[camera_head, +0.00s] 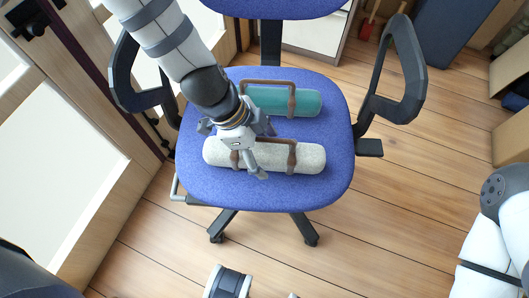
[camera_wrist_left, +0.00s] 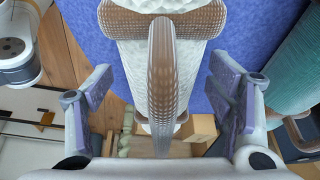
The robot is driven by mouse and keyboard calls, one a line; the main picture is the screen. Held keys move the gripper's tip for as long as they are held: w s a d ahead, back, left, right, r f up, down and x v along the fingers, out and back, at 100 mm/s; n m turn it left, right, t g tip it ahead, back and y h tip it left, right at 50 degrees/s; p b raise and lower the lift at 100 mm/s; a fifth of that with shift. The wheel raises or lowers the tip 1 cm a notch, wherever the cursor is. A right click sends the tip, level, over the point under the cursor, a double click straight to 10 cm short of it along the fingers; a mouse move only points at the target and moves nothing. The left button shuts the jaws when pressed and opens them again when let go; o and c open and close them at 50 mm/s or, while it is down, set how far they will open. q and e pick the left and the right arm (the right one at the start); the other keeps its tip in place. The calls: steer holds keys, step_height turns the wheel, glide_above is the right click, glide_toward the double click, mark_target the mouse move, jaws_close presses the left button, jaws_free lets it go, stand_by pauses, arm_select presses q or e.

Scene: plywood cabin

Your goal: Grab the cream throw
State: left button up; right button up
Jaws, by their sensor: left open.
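The cream throw (camera_head: 310,158) is a rolled bundle with brown straps and a brown handle, lying across the front of the blue chair seat (camera_head: 265,196). My left gripper (camera_head: 246,145) is over the left half of the roll, pointing down, and hides part of it. In the left wrist view the cream throw (camera_wrist_left: 135,68) runs between my open fingers (camera_wrist_left: 163,105), with its brown handle (camera_wrist_left: 163,70) along the middle. Clear gaps show between the fingers and the roll. My right gripper is not in view.
A teal roll (camera_head: 308,102) with similar brown straps lies just behind the cream one; it shows at the right of the left wrist view (camera_wrist_left: 300,70). Black armrests (camera_head: 402,75) flank the seat. Plank floor (camera_head: 420,190) is open to the right.

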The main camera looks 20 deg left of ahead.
arm_select(q)
steer(key=shift+d+f, duration=0.1)
steer(key=shift+f, duration=0.25)
steer(key=shift+w+r, duration=0.1)
steer(key=c, duration=1.7)
steer(key=shift+o, duration=0.2)
steer(key=shift+r, duration=0.1)
